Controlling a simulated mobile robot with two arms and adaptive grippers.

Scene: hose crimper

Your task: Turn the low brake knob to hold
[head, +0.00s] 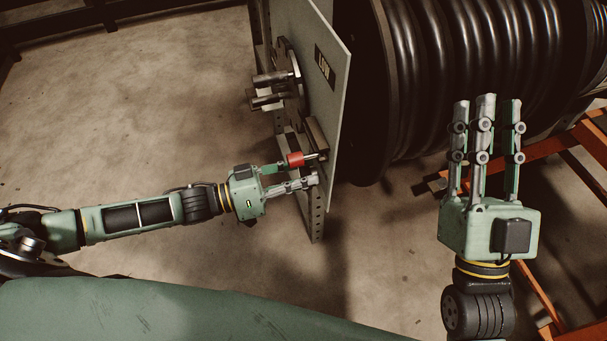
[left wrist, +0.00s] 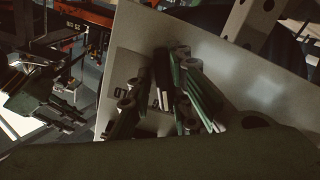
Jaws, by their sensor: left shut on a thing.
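A red cylinder (head: 295,159) shows by the upper finger. My right gripper (head: 486,103) is open and empty, fingers upward, right of the panel.
A round hub with metal pegs (head: 288,88) stands on the panel's left side. A large drum of black hose (head: 455,75) is close behind the panel. An orange frame (head: 560,135) stands at the right. The floor (head: 140,110) at the left is clear.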

